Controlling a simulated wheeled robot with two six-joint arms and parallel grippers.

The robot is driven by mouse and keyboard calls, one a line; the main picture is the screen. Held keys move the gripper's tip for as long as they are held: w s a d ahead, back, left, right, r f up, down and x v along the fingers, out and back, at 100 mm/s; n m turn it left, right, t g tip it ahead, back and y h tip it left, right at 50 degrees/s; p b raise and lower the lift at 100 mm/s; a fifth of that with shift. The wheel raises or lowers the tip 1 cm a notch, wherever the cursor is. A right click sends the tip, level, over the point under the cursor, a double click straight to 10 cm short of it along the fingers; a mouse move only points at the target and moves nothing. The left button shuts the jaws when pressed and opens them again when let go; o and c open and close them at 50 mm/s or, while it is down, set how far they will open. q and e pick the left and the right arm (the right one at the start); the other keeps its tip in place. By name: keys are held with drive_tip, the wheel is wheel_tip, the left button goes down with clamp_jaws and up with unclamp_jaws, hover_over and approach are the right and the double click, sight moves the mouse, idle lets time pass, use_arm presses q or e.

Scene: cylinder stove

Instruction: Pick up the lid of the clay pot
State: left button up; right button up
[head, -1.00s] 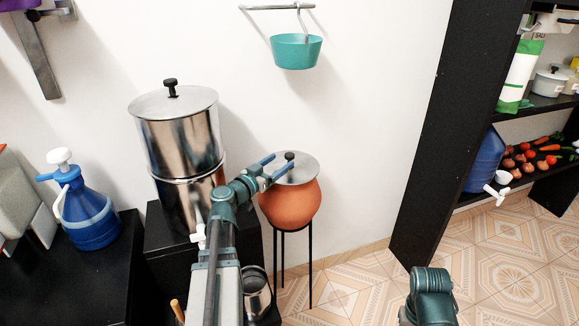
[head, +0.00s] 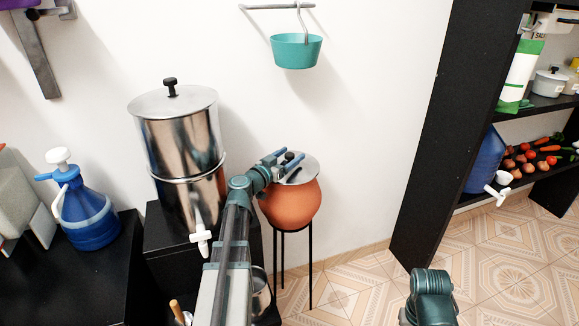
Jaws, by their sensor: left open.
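The clay pot (head: 290,208) is round and orange-brown and stands on a thin black stand right of the steel cylinder. Its lid (head: 309,169) is a light grey metal disc with a black knob (head: 289,156), and it rests on the pot. My left gripper (head: 293,154) is open over the lid, its blue fingers on either side of the knob. Whether the fingers touch the knob or lid I cannot tell. The gripper covers the left part of the lid. A teal part of my right arm shows at the bottom right, but no right fingers show.
A tall steel cylinder (head: 183,135) with a white tap stands close left of the pot. A teal hanging pot (head: 296,51) is on the wall above. A black shelf (head: 425,145) stands to the right. The tiled floor (head: 350,285) between is clear.

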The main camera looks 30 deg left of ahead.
sight(289, 154)
use_arm(q)
clamp_jaws()
idle(0.4)
wheel_tip(289, 154, up, 10)
drive_tip(key=p, duration=1)
